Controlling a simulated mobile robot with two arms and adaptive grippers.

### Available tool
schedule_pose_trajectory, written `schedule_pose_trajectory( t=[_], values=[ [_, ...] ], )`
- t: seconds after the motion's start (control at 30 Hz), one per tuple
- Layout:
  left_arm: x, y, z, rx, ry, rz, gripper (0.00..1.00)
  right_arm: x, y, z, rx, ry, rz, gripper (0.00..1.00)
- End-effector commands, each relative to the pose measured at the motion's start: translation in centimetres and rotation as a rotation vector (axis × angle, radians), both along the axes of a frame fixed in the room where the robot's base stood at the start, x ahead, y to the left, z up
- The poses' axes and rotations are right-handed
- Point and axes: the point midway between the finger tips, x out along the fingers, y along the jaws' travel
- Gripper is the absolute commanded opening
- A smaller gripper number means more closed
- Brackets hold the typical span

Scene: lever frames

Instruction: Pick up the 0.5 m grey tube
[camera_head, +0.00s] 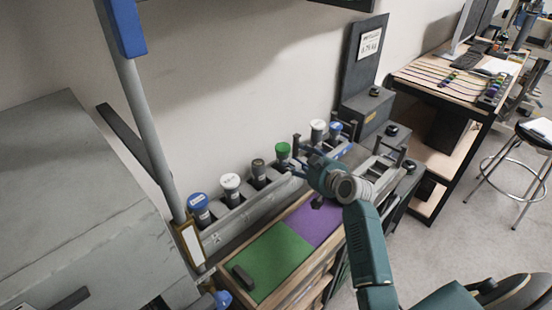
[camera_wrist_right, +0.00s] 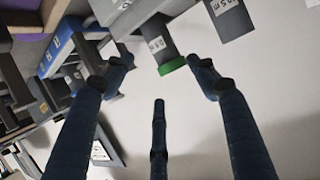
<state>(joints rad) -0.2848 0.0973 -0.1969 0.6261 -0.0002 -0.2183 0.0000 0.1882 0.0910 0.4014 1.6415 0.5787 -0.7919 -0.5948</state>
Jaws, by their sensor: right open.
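The grey-capped tube (camera_head: 258,167) stands upright in the long rack against the wall, between a white-capped tube and a green-capped tube. In the right wrist view a dark grey tube (camera_wrist_right: 232,18) with a white label, which seems to read 0.5 m, is at the top, right of the fingers. My right gripper (camera_head: 308,174) is beside the rack near the green-capped tube (camera_head: 283,150). In the right wrist view its fingers (camera_wrist_right: 160,74) are spread and empty, with the green cap (camera_wrist_right: 171,66) just beyond them. My left gripper is not in view.
White-capped (camera_head: 230,183) and blue-capped (camera_head: 199,204) tubes stand left of the grey one; more stand to its right. Green (camera_head: 270,262) and purple (camera_head: 314,220) mats lie before the rack (camera_head: 240,218). A slanted post (camera_head: 145,120) rises at left.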

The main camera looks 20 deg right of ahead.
Motion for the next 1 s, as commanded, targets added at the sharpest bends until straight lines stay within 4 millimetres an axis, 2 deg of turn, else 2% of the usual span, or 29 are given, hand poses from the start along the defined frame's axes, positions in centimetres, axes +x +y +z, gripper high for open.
schedule_pose_trajectory(
  t=[0.1,0.27,0.47,0.7,1.0],
  values=[
    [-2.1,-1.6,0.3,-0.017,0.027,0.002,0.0,1.9,0.2,-0.6,0.004,0.0,0.002,0.58],
    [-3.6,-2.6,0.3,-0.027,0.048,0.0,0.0,3.4,0.2,-1.3,0.002,0.001,0.001,0.58],
    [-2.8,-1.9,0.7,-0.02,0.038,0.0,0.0,4.3,0.3,-1.7,0.001,0.001,0.002,0.58],
    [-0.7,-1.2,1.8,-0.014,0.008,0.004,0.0,6.9,0.5,-2.9,0.004,0.001,0.002,0.58],
    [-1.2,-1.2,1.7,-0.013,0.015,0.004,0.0,8.5,0.4,-3.9,-0.001,0.0,0.001,0.58]
  ],
)
